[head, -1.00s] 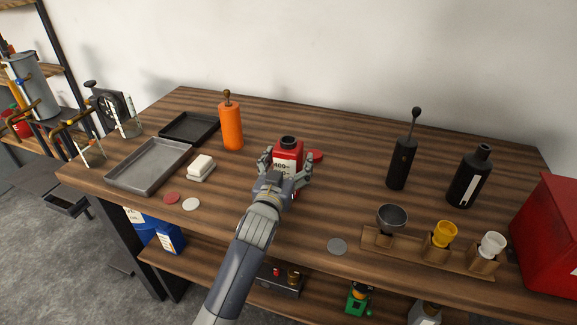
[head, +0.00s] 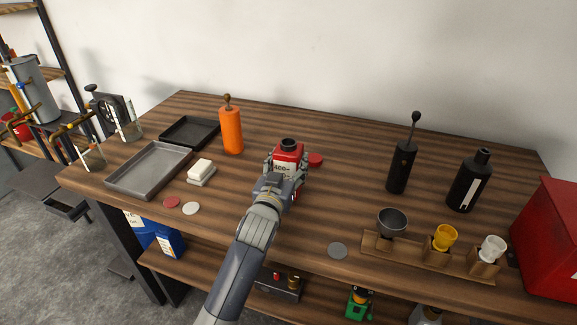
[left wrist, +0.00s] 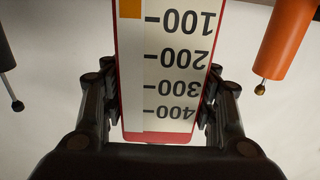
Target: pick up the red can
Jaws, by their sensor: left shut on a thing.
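The red can (head: 289,151) stands upright on the wooden table, with a dark cap on top and a white scale label on its front. My left gripper (head: 286,170) is shut on the can, with a finger on each side of it. In the left wrist view the can's label (left wrist: 178,70) shows upside-down numbers from 100 to 400 between the two fingers (left wrist: 163,100). The can's lower front is hidden behind my gripper in the head view. My right gripper is not in view.
An orange bottle (head: 231,131), a white block (head: 201,168) and grey tray (head: 176,159) are to the left. Black bottles (head: 400,168) and a cup rack (head: 405,252) stand right. Table around the can is mostly clear.

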